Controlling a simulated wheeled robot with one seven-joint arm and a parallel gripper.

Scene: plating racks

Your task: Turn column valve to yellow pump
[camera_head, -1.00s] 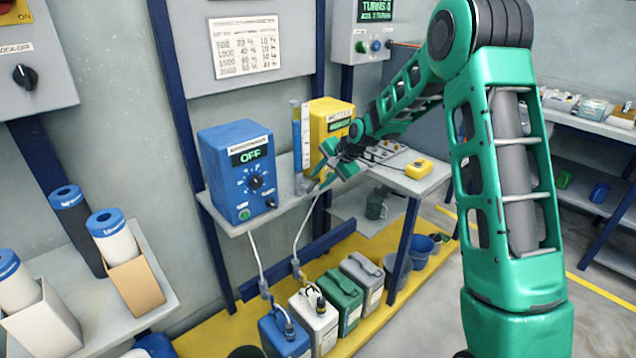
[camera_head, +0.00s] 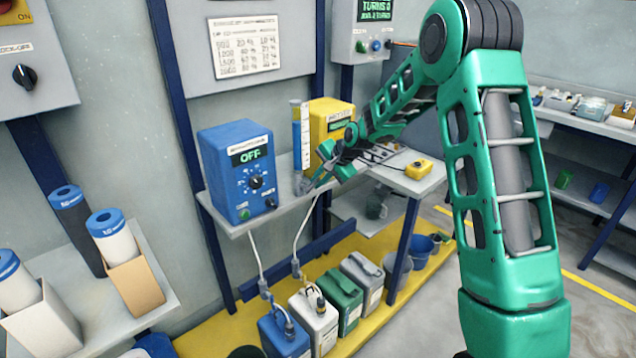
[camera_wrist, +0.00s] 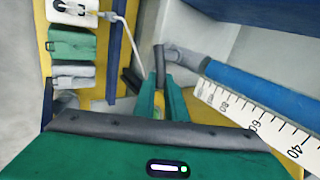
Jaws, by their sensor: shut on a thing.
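The column (camera_head: 301,140) is an upright tube with blue contents and a white scale, standing on the shelf between the blue unit, which reads OFF (camera_head: 240,170), and the yellow pump (camera_head: 330,118). In the wrist view the column (camera_wrist: 262,92) runs in from the right to a grey valve (camera_wrist: 186,59) at its foot. A dark grey handle (camera_wrist: 159,62) shows at the valve. My gripper (camera_wrist: 160,88) is shut on this handle, with a green finger on each side. In the head view my gripper (camera_head: 314,184) is at the column's foot, too small to show the grip.
A grey shelf (camera_head: 275,217) carries the units. Below it, blue, white, green and grey canisters (camera_head: 343,297) stand on a yellow platform. White tubes hang from the shelf to the canisters. A small yellow box (camera_head: 419,169) sits at the shelf's right.

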